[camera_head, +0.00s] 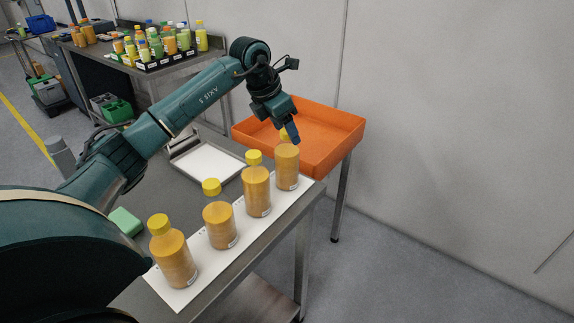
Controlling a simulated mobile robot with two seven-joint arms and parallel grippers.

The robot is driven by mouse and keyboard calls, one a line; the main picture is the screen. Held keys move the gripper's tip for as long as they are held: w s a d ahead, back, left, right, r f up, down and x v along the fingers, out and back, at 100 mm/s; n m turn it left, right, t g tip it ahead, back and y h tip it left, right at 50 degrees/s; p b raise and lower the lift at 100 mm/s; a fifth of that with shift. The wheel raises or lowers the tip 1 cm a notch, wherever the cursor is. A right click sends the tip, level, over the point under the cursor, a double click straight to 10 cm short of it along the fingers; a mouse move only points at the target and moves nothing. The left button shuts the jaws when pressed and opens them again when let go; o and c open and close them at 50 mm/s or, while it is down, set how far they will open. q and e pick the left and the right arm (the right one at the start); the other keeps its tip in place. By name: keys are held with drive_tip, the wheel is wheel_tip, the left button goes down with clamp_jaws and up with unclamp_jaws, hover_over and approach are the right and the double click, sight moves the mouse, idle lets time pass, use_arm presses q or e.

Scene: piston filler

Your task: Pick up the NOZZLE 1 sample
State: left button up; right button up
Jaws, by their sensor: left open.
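Several bottles of orange liquid with yellow caps stand upright in a row on a white strip at the table's right edge: the nearest bottle (174,261), the second (219,226), the third (257,191) and the farthest (287,168). I cannot read which one is NOZZLE 1. My left gripper (291,134) is open, pointing down at the top of the farthest bottle and partly hiding its cap. I cannot tell whether its fingers are around the cap or just in front of it. My right gripper is out of view.
An orange tray (340,122) stands just behind the farthest bottle. A white-topped shallow tray (208,164) and a green block (125,221) lie on the grey table. A back table holds bottles in a black rack (168,61). Floor to the right is clear.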

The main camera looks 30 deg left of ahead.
use_arm(q)
drive_tip(key=shift+x, duration=1)
drive_tip(key=shift+s, duration=0.1)
clamp_jaws()
